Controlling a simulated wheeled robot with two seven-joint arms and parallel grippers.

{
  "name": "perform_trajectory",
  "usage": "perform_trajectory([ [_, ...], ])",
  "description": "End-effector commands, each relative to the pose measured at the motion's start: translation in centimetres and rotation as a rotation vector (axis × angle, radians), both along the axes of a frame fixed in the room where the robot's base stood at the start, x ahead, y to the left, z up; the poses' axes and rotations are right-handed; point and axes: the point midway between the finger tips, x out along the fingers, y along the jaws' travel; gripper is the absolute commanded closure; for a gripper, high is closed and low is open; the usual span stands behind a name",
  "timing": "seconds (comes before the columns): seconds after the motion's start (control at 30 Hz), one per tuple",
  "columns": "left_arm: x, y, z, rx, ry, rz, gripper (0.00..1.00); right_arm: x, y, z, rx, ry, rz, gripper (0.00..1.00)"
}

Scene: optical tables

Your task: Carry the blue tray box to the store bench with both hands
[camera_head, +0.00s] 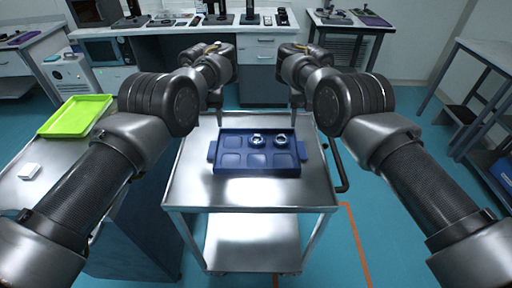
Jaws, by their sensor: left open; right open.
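The blue tray box (231,168) sits flat on the top of a steel cart in the middle of the head view. It has several square compartments and a small tab at each side. Two metallic ring-like parts (257,140) (281,141) sit in its far compartments, at the middle and right. My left gripper (215,108) is open and empty, beyond the tray's far left corner and apart from it. My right gripper (297,108) is open and empty, beyond the far right corner and apart from it. I cannot tell which bench is the store bench.
The steel cart (190,192) has a lower shelf and a dark handle (337,168) on its right. A bench with a lime green tray (76,116) and a small white block (29,171) stands left. A white bench (170,29) with equipment stands behind. Blue floor is open to the right.

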Motion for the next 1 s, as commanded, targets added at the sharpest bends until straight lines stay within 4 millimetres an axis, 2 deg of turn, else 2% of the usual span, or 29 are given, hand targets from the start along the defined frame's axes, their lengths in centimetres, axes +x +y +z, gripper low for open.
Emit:
perform_trajectory([
  [0.13, 0.1, -0.2, -0.2, 0.000, 0.001, -0.004, 0.44, 0.1, -0.2, -0.2, 0.000, 0.001, -0.003, 0.44],
  [0.23, 0.3, -0.1, -1.1, -0.002, 0.006, -0.003, 0.44, 0.2, -0.2, -1.0, 0.001, 0.005, -0.002, 0.44],
  [0.7, 0.2, 0.3, -8.8, -0.002, 0.008, 0.002, 0.44, 0.3, 0.0, -8.7, 0.001, 0.007, 0.001, 0.44],
  [1.0, 0.2, 0.3, -11.2, -0.001, 0.006, 0.002, 0.44, 0.3, 0.1, -11.1, 0.001, 0.005, 0.002, 0.44],
])
